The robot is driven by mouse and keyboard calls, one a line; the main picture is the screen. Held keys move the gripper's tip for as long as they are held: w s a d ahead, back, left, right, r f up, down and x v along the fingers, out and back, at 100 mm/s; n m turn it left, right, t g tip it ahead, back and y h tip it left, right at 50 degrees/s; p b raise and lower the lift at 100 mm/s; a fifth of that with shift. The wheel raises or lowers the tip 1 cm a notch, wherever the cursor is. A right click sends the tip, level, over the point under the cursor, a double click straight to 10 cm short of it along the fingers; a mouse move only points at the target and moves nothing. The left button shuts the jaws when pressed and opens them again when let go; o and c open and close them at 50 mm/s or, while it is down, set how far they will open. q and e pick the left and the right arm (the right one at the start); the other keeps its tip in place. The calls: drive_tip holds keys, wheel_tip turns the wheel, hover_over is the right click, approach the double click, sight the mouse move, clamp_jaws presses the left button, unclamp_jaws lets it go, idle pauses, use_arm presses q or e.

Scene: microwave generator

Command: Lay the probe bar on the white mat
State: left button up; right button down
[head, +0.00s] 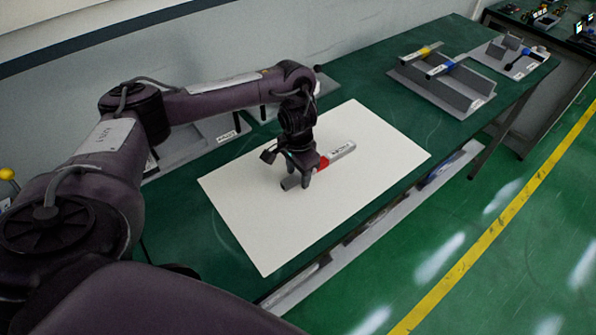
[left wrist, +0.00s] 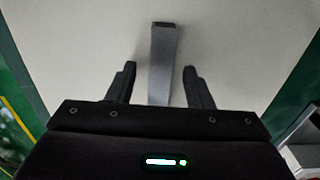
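The white mat (head: 245,222) lies flat on the green table. The probe bar (head: 343,152), silver-grey with a red band and a printed label, lies across the middle of the mat and appears to rest on it. My left gripper (head: 306,181) is low over the bar's near part, pointing down. In the left wrist view, the grey bar (left wrist: 164,55) runs between the two fingers of the left gripper (left wrist: 160,84), with a gap on each side, so the fingers are open and apart from it. The gripper hides part of the bar. My right gripper is not in view.
A grey rack (head: 455,92) with yellow-marked and blue-marked bars stands at the right end of the green table (head: 385,85). A grey tray (head: 525,65) with a dark tool is beyond it. Grey holders (head: 215,132) stand behind my left arm, near the wall. The mat around the bar is clear.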

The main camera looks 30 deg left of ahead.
use_arm(q)
wheel_tip(320, 180, up, 8)
drive_tip(key=p, duration=0.3)
drive_tip(key=shift+f, duration=0.1)
drive_tip(key=shift+f, duration=0.1)
